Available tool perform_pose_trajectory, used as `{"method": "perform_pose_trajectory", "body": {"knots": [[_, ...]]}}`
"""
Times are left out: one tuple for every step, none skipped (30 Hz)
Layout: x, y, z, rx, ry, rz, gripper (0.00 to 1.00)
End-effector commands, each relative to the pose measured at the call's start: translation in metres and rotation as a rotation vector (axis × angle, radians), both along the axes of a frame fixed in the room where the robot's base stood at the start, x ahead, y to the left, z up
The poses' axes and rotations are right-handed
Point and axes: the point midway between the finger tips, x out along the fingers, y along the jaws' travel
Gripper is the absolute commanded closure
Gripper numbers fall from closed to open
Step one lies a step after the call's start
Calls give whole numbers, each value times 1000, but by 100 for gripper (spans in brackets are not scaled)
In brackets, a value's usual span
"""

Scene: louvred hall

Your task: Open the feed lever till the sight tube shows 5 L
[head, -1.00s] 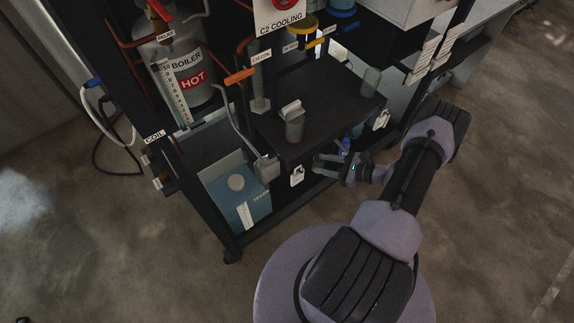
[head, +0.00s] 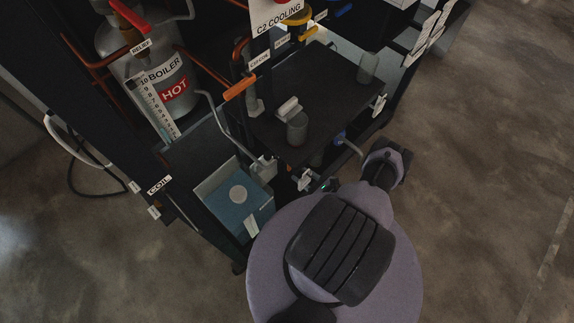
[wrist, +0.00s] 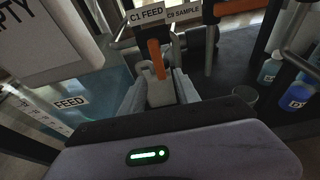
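The feed lever (wrist: 155,58), an orange handle below a label reading C1 FEED (wrist: 146,15), stands upright in the wrist view. My gripper (wrist: 158,88) is open, with one finger on each side of a pale grey piece at the lever's lower end. I cannot tell whether the fingers touch it. In the head view my gripper (head: 326,186) is small and partly hidden by my arm, at the rack's front edge. A numbered sight scale (head: 157,110) stands on the boiler (head: 172,75) at the left; its level is too small to read.
A blue feed tank (head: 236,204) sits low in the rack; its FEED label (wrist: 70,102) shows in the wrist view. Another orange handle (head: 240,88), a red handle (head: 128,14) and a dark shelf (head: 330,100) are above. Bottles (wrist: 292,96) stand at right. The floor right is clear.

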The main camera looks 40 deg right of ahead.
Motion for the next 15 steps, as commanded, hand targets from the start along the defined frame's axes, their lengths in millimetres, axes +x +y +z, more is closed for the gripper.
{"method": "perform_pose_trajectory", "body": {"knots": [[7, 1, -4, -1, 0, 3, 62], [11, 2, -5, -1, 1, 4, 62], [16, 2, -7, -1, 1, 4, 62], [21, 3, -8, -1, 1, 5, 62], [24, 3, -9, -2, 0, 5, 62], [30, 3, -11, -2, 0, 5, 62], [34, 3, -12, -2, 0, 5, 62], [38, 4, -13, -2, 0, 5, 62], [43, 4, -15, -1, 0, 4, 62], [47, 5, -16, -1, 0, 4, 62], [50, 5, -17, -1, 0, 3, 62], [48, 4, -15, 0, 0, 1, 62], [48, 4, -15, 0, 0, 0, 62], [49, 4, -15, 0, 0, 1, 62], [50, 4, -16, -1, 0, 1, 62]]}}
